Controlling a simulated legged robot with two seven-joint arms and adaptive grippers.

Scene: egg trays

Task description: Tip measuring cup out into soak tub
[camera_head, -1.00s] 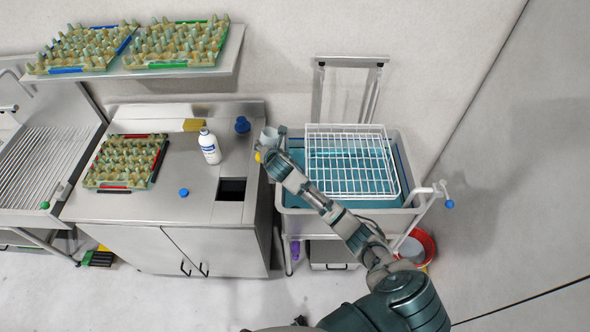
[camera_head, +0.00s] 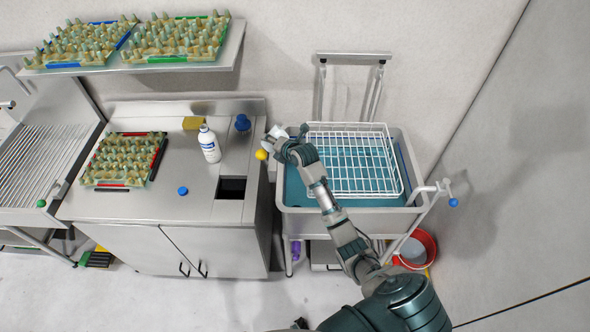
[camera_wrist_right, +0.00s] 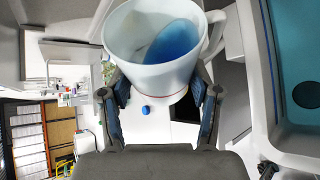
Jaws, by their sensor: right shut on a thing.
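My right gripper (camera_head: 281,146) is shut on the white measuring cup (camera_wrist_right: 135,72), with a finger on each side of it in the right wrist view. The cup has a handle on the right and blue liquid inside, lying slanted against the inner wall. In the head view the cup (camera_head: 276,132) is small and partly hidden by the gripper, at the left rim of the soak tub. The soak tub (camera_head: 297,205) is a grey tub of blue-green liquid on a cart; it also shows at the right of the right wrist view (camera_wrist_right: 262,70). My left gripper is out of view.
A white wire basket (camera_head: 353,192) sits over the tub. On the steel counter (camera_head: 140,208) left of it are a white bottle (camera_head: 209,145), a blue cap (camera_head: 183,191) and an egg tray (camera_head: 121,161). A red bucket (camera_head: 428,243) stands on the floor at right.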

